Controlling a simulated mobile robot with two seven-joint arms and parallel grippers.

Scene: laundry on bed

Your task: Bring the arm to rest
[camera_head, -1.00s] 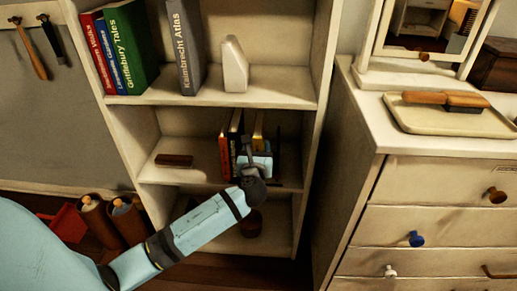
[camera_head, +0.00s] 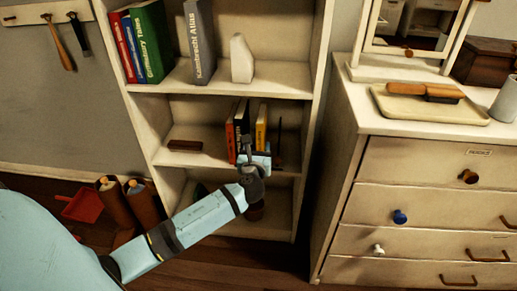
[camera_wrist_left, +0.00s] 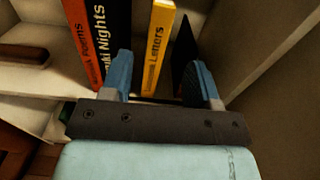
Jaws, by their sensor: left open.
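My left arm reaches from the lower left to the bookcase in the head view. Its left gripper (camera_head: 256,158) is at the middle shelf's front edge, before the upright books. In the left wrist view the left gripper (camera_wrist_left: 162,80) is open, its two blue fingers apart with nothing held between them. Beyond the fingers stand an orange book (camera_wrist_left: 82,42), a black book (camera_wrist_left: 112,38) and a yellow book (camera_wrist_left: 158,50) marked "Letters". A dark upright piece (camera_wrist_left: 183,50) stands to their right. My right gripper is not in view.
The bookcase (camera_head: 312,130) has larger books and a white block (camera_head: 242,58) on its upper shelf. A brown block (camera_head: 185,145) lies left on the middle shelf. Right stands a dresser (camera_head: 420,160) with a tray (camera_head: 385,108). Brown cylinders (camera_head: 142,205) stand on the floor at left.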

